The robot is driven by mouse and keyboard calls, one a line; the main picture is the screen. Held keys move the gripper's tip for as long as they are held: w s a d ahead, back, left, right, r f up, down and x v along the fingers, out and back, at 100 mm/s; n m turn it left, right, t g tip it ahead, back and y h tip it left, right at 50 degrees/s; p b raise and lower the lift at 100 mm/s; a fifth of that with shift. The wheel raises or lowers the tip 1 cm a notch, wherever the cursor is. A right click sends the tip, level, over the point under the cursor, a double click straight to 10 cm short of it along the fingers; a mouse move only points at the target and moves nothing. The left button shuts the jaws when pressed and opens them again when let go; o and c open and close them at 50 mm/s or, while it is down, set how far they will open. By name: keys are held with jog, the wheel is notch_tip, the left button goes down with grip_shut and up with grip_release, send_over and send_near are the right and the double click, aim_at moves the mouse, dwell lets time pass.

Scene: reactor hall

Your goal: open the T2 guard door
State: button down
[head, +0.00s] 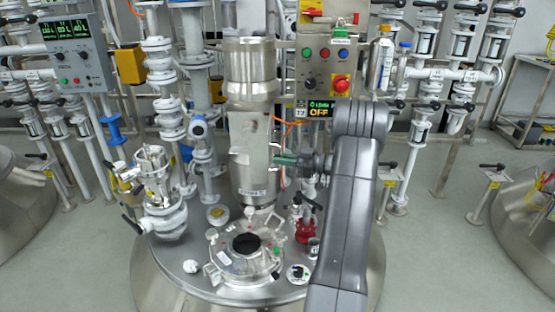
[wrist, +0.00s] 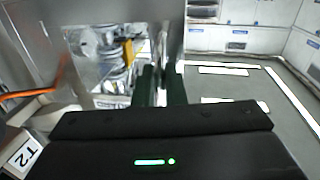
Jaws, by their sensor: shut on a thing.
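The T2 guard (head: 249,165) is an upright steel housing around the agitator shaft above the reactor lid in the head view. Its front door looks closed or nearly so; the gap at its edge is too small to judge. My gripper (head: 283,160) reaches in from the right, at the guard's right side. Its dark green fingers, also seen in the wrist view (wrist: 161,85), are shut on a slim metal piece, apparently the door handle, mostly hidden between them. A white T2 label (wrist: 25,155) shows at the lower left of the wrist view.
A small display (head: 321,109) reading OFF hangs right of the guard, below a control box (head: 328,63) with a red stop button. An orange cable (wrist: 30,94) runs close by on the left. A red fitting (head: 305,230) and the open manhole (head: 246,245) lie below.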

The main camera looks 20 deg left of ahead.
jog(key=shift+w+d+r, duration=0.1)
dwell(0.3)
jog(key=c, duration=1.8)
grip_release()
jog(key=shift+c, duration=0.2)
jog(key=d, duration=1.3)
jog(key=shift+w+d, duration=0.3)
jog(key=shift+d, duration=0.1)
jog(key=a, duration=1.4)
jog(key=shift+s, duration=0.35)
jog(key=shift+s, duration=0.1)
